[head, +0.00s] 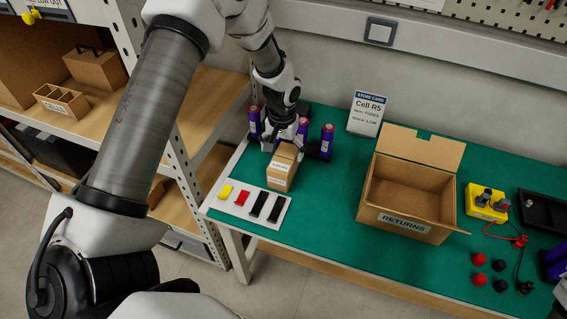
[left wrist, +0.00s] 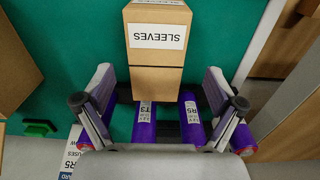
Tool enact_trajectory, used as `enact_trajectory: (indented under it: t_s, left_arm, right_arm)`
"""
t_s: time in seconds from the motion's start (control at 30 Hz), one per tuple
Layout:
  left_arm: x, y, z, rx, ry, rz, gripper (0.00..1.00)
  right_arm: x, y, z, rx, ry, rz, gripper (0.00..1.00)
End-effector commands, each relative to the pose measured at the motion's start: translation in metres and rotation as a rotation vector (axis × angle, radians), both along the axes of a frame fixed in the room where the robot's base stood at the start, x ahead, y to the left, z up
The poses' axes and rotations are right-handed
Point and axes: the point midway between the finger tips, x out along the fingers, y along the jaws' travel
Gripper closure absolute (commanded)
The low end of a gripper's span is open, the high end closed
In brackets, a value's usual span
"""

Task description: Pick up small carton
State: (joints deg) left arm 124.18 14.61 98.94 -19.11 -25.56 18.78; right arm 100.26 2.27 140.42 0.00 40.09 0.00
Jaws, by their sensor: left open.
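The small carton (head: 281,168) is a brown box standing on the green bench top near its left end. In the left wrist view the carton (left wrist: 158,50) shows a white label reading SLEEVES. My left gripper (head: 289,147) is right behind the carton in the head view. In the left wrist view its two fingers (left wrist: 158,85) are spread wide, one toward each side of the carton's near end. I see nothing gripped. Whether a finger touches the carton cannot be told.
Purple cylinders (head: 327,141) stand close around the left gripper. A white plate (head: 233,210) with yellow, red and black pieces lies in front. An open RETURNS box (head: 405,222) stands to the right, a Cell R5 sign (head: 367,114) behind. Green surface between carton and box is clear.

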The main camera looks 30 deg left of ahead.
Motion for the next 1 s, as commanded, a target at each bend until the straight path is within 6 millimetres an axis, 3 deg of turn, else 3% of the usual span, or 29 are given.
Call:
enact_trajectory:
  t_s: [0.13, 0.37, 0.47, 0.6, 0.67, 0.7, 1.0]
  left_arm:
    - [-0.001, -0.001, -0.025, 0.001, 0.003, -0.001, 0.06]
    - [-0.001, -0.001, -0.03, 0.001, 0.0, -0.002, 0.06]
    - [-0.001, -0.001, -0.03, 0.001, 0.0, -0.002, 0.35]
    - [-0.001, -0.001, -0.031, 0.001, 0.001, -0.002, 0.83]
    - [-0.001, -0.001, -0.031, 0.0, 0.001, -0.001, 0.83]
    - [-0.001, -0.001, -0.031, 0.0, 0.0, -0.001, 0.9]
    - [-0.001, -0.001, -0.028, 0.0, 0.0, -0.002, 0.9]
  right_arm:
    - [0.0, 0.0, 0.007, 0.0, -0.001, 0.0, 0.6]
    - [0.0, 0.0, 0.006, 0.0, -0.001, 0.0, 0.6]
    - [0.0, 0.0, 0.006, 0.0, -0.001, 0.0, 0.6]
    - [0.0, 0.0, 0.006, 0.0, -0.001, 0.0, 0.6]
    - [0.0, 0.0, 0.006, 0.0, -0.001, 0.0, 0.6]
    - [0.0, 0.0, 0.006, 0.0, -0.001, 0.0, 0.6]
    - [0.0, 0.0, 0.004, 0.0, -0.001, 0.0, 0.6]
